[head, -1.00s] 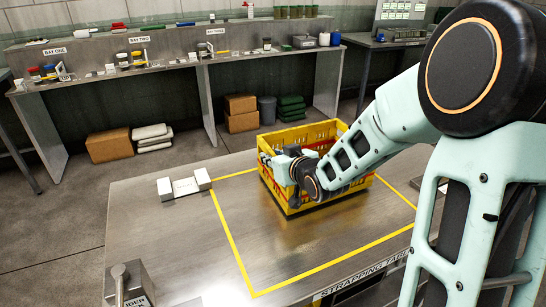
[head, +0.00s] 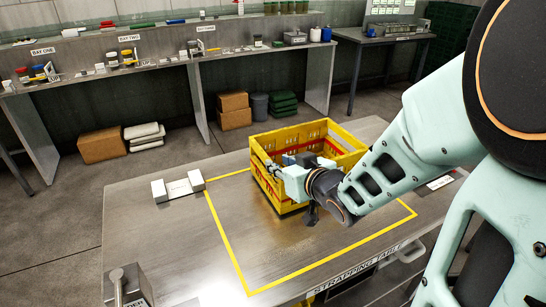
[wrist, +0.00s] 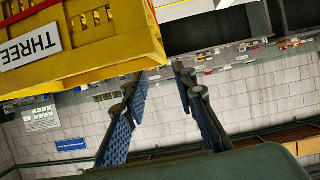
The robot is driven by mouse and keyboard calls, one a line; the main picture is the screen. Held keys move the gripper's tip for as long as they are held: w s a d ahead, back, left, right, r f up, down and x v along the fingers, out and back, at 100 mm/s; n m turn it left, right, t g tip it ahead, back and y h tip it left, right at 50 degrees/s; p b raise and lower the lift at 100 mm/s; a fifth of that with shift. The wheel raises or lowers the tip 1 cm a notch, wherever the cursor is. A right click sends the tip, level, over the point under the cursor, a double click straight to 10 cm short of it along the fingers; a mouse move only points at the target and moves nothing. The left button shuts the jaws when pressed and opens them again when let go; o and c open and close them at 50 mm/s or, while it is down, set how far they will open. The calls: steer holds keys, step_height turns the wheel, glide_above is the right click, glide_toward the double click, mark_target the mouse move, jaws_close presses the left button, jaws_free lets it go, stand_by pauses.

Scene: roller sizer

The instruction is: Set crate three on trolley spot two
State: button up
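The yellow crate (head: 262,178) stands upright on the strapping table (head: 140,235), at the far part of the yellow taped outline. It fills the upper left of the wrist view (wrist: 85,62), where its label plate (wrist: 31,47) reads THREE, upside down in the picture. My gripper (head: 279,168) is at the crate's near side in the head view and hides part of its wall. In the wrist view my gripper (wrist: 164,78) has its two blue-padded fingers apart. Background shows between them, and the crate's edge lies beside the left fingertip. No trolley is recognisable.
A white block-ended holder (head: 178,187) lies left of the taped outline. A metal dispenser (head: 128,285) stands at the table's near left corner. The front of the taped area is bare. A bench with labelled bays (head: 120,60) runs behind, with boxes below it.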

steer(key=shift+o, duration=0.4)
steer(key=shift+s+d+r, duration=0.2)
steer(key=shift+s+r, duration=0.1)
steer(key=shift+s, duration=0.25)
steer(key=shift+d, duration=0.15)
steer(key=w+d+m+g+h+p, duration=0.1)
steer(key=w+d+g+h+p, duration=0.2)
steer(key=w, duration=0.4)
steer(key=n+g+p, duration=0.1)
steer(key=g+p, duration=0.2)
steer(key=g, duration=0.2)
glide_toward(263, 168)
steer(key=shift+g, duration=0.3)
steer(key=w+f, duration=0.1)
steer(key=w+a+f, duration=0.1)
steer(key=f, duration=0.1)
steer(key=shift+w+f, duration=0.1)
steer(key=shift+w, duration=0.25)
steer(key=shift+s+x, duration=0.2)
steer(key=shift+x, duration=2.45)
